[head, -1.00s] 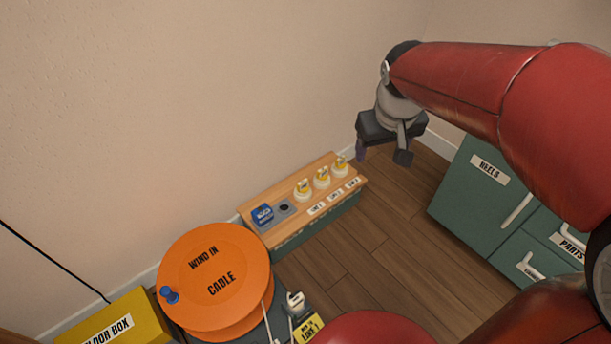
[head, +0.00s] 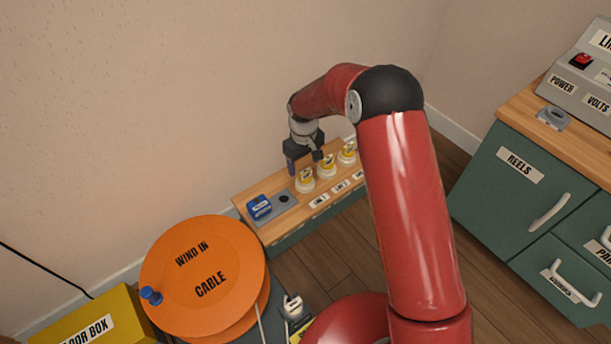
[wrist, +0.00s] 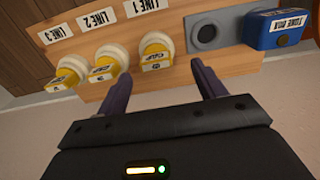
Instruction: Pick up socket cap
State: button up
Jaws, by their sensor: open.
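Three yellow-and-white socket caps stand in a row on a wooden-topped bench (head: 318,212). The nearest to the blue box is the LINE 1 cap (head: 305,181), also in the wrist view (wrist: 156,50). The LINE 2 cap (head: 327,166) and LINE 3 cap (head: 347,153) stand beyond it. My gripper (head: 305,163) is open and empty, above the back of the bench by the LINE 1 cap. In the wrist view its fingertips (wrist: 160,74) point toward the bench, with the LINE 1 cap between them in the picture. I cannot tell the exact height gap.
A blue tone box (head: 260,206) and a grey plate with a dark hole (head: 283,198) sit left of the caps. An orange cable reel (head: 205,265) is at front left. A green cabinet (head: 510,190) stands right. The wall is close behind my gripper.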

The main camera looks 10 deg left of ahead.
aim_at(305, 171)
jog(key=f, duration=0.4)
jog(key=f+b, duration=0.1)
jog(key=shift+w+d+f, duration=0.1)
jog(key=shift+w+f, duration=0.3)
jog(key=c, duration=1.2)
jog(key=shift+r, duration=0.2)
